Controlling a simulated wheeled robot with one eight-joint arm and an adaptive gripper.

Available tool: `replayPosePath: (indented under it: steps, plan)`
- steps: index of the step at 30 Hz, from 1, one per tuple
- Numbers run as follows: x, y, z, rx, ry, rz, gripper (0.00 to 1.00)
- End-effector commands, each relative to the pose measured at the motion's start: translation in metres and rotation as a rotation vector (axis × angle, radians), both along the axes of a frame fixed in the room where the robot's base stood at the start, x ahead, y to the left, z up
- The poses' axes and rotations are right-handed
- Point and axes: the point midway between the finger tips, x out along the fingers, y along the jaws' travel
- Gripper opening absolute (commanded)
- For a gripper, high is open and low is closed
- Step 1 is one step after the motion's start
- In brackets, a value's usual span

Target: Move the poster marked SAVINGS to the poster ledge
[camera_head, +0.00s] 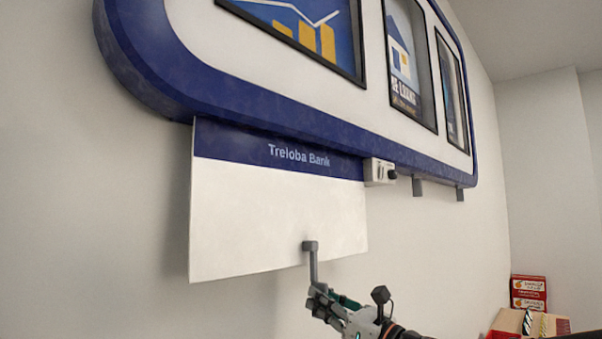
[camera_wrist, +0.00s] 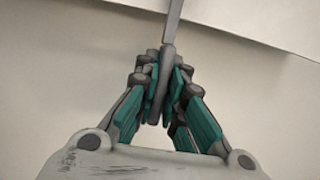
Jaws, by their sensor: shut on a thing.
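No poster marked SAVINGS can be read. A framed poster with yellow bars and a white line (camera_head: 300,28) is cut off at the top of the head view. A poster with a house and partly legible "LOANS" (camera_head: 402,62) hangs right of it, then a third (camera_head: 452,95) seen edge-on. I cannot make out a poster ledge. My gripper (camera_head: 318,290) is shut on a grey bar (camera_head: 313,262), whose upper end meets the lower edge of a white "Treloba Bank" panel (camera_head: 270,205). The wrist view shows the bar (camera_wrist: 173,20) between my fingers (camera_wrist: 160,80).
A blue-rimmed sign board (camera_head: 250,105) carries the posters above the panel. A small light-grey box with a black knob (camera_head: 378,172) and grey brackets (camera_head: 417,187) sit under its rim. Red cartons (camera_head: 528,290) and a cardboard box stand at lower right. Bare wall lies below the panel.

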Motion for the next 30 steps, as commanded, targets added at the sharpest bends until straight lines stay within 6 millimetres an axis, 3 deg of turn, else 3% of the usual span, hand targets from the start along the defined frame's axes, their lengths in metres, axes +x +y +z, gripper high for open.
replayPosePath:
  steps: [10, 25, 30]
  plan:
    - [0.000, 0.000, -0.003, 0.001, 0.001, 0.000, 0.00]
    - [-0.004, -0.004, -0.043, -0.004, 0.007, 0.001, 0.00]
    - [-0.005, -0.005, -0.048, -0.006, 0.008, 0.001, 0.00]
